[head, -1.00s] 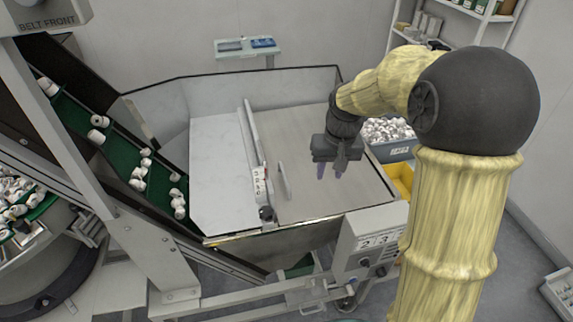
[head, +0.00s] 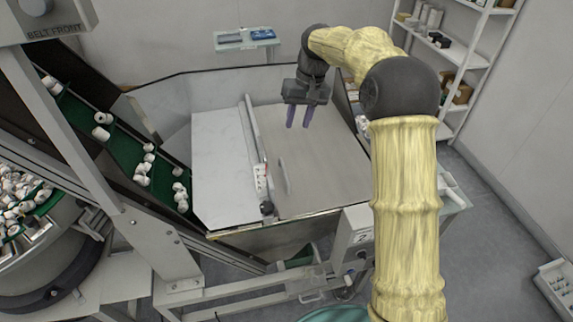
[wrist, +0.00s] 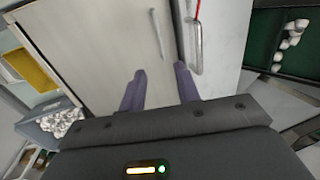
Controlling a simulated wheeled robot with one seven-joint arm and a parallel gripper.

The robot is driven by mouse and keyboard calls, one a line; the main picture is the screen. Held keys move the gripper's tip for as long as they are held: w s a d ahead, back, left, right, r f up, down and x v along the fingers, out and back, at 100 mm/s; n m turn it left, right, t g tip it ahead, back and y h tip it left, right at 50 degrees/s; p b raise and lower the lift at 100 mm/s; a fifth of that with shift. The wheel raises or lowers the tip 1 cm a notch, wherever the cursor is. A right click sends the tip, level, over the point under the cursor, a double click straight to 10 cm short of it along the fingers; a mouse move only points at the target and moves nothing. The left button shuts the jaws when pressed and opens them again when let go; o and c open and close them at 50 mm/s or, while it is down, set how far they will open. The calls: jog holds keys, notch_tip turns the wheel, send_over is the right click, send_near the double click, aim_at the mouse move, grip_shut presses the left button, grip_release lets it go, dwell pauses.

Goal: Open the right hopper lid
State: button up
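The right hopper lid (head: 320,160) is a flat beige-grey panel, lying shut on the hopper. Its thin upright handle (head: 284,177) stands near its left edge; the lid (wrist: 85,45) and handle (wrist: 157,34) also show in the wrist view. The white left lid (head: 222,170) lies beside it, across a central bar. My gripper (head: 298,117) is above the far part of the right lid, with its two purple fingers pointing down. It also shows in the wrist view (wrist: 160,88), fingers apart, nothing between them, and the handle beyond them.
A red-and-white fitting (wrist: 196,40) sits by the seam. A green belt (head: 140,165) with white caps runs along the left. A clear guard (head: 240,85) rises behind the hopper. A blue bin (wrist: 55,122) and a yellow bin (wrist: 28,70) stand beside the hopper.

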aim_at(285, 170)
jog(key=a+f+p, duration=0.1)
jog(key=f, duration=0.4)
jog(key=a+f+p, duration=0.1)
jog(key=f, duration=0.5)
jog(key=s+a+f+p, duration=0.1)
jog(key=f, duration=0.5)
jog(key=shift+a, duration=0.1)
grip_shut()
